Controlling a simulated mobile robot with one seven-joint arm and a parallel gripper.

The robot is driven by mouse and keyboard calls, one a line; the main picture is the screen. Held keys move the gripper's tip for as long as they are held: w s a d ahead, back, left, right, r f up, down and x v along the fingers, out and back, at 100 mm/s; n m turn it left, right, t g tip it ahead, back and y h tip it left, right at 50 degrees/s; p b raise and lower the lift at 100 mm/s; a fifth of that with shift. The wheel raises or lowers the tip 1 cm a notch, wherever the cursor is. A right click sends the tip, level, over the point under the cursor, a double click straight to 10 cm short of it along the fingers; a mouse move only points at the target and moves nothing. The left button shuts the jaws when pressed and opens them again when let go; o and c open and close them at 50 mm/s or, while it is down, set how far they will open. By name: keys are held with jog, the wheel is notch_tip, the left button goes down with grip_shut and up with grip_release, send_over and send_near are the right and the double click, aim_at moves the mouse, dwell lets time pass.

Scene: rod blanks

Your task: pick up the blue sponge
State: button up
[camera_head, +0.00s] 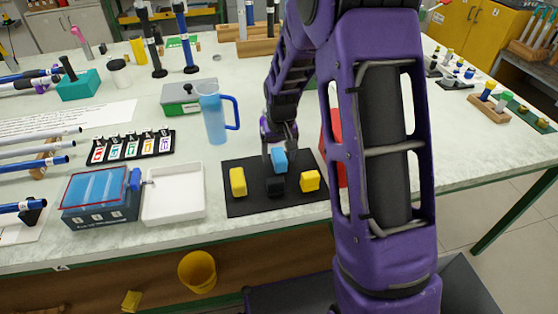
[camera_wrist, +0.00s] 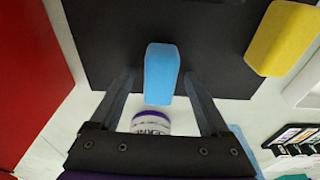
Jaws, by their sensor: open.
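The blue sponge (camera_head: 279,160) is a small light-blue block over the black mat (camera_head: 245,206). In the wrist view the blue sponge (camera_wrist: 161,68) lies between the fingertips of my gripper (camera_wrist: 158,80). My gripper (camera_head: 280,152) is open, with one finger on each side of the sponge and gaps visible in the wrist view. Whether the fingertips are down at the sponge's height is hard to tell.
Yellow blocks stand left (camera_head: 237,182) and right (camera_head: 310,181) of the sponge. A white tray (camera_head: 173,218) and blue-lidded box (camera_head: 100,195) are farther left. A blue mug (camera_head: 214,115) stands behind the mat. A red object (camera_head: 334,148) is beside my arm.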

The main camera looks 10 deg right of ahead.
aim_at(278, 154)
jog(key=shift+c, duration=0.2)
grip_shut()
jog(key=shift+r, duration=0.1)
notch_tip(278, 154, up, 10)
jog(key=shift+p, duration=0.7)
jog(key=c, duration=0.6)
grip_release()
grip_shut()
